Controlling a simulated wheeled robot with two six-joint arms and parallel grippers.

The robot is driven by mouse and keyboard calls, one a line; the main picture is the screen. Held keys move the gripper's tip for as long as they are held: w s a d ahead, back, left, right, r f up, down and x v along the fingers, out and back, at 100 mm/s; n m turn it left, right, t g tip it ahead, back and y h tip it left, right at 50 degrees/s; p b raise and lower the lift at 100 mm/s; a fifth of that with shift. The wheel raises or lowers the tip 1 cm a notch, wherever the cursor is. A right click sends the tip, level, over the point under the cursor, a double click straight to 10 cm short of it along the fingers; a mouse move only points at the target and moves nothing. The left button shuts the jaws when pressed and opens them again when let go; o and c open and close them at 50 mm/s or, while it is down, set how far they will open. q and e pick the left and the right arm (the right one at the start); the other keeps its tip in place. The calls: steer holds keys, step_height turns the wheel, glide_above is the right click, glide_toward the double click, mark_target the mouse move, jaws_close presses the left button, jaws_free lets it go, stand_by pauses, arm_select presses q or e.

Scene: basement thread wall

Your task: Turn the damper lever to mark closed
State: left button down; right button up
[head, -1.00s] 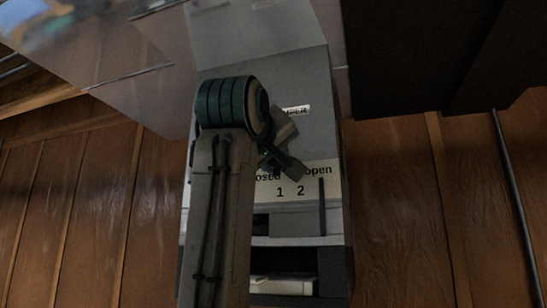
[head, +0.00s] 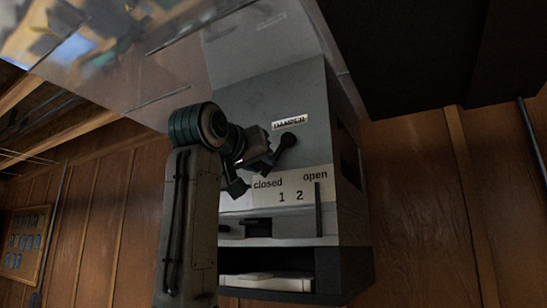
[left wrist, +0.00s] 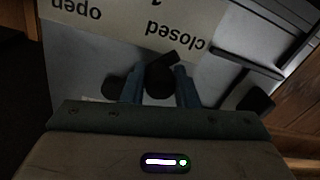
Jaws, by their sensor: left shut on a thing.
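The grey damper box (head: 245,95) carries a DAMPER label (head: 289,122) and a white scale plate (head: 290,196) marked closed, 1, 2 and open. In the left wrist view the lever (left wrist: 158,80) lies between the two fingers, with the plate upside down beyond. The fingers hide part of the lever, so its exact angle to the closed mark is unclear. My right gripper is not in view.
A thin dark upright bar (head: 318,208) stands at the plate's right. Shelf-like openings (head: 265,258) lie below. A large dark block (head: 430,55) hangs at upper right. Wood panelling (head: 420,200) is behind, with a framed board (head: 25,240) at far left.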

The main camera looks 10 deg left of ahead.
arm_select(q)
steer(key=shift+a+r+m, duration=0.15)
steer(key=shift+r+m, duration=0.05)
steer(key=shift+m, duration=0.1)
steer(key=shift+a, duration=0.1)
steer(key=shift+r+m, duration=0.1)
steer(key=shift+m, duration=0.2)
steer(key=shift+a, duration=0.1)
steer(key=shift+r, duration=0.15)
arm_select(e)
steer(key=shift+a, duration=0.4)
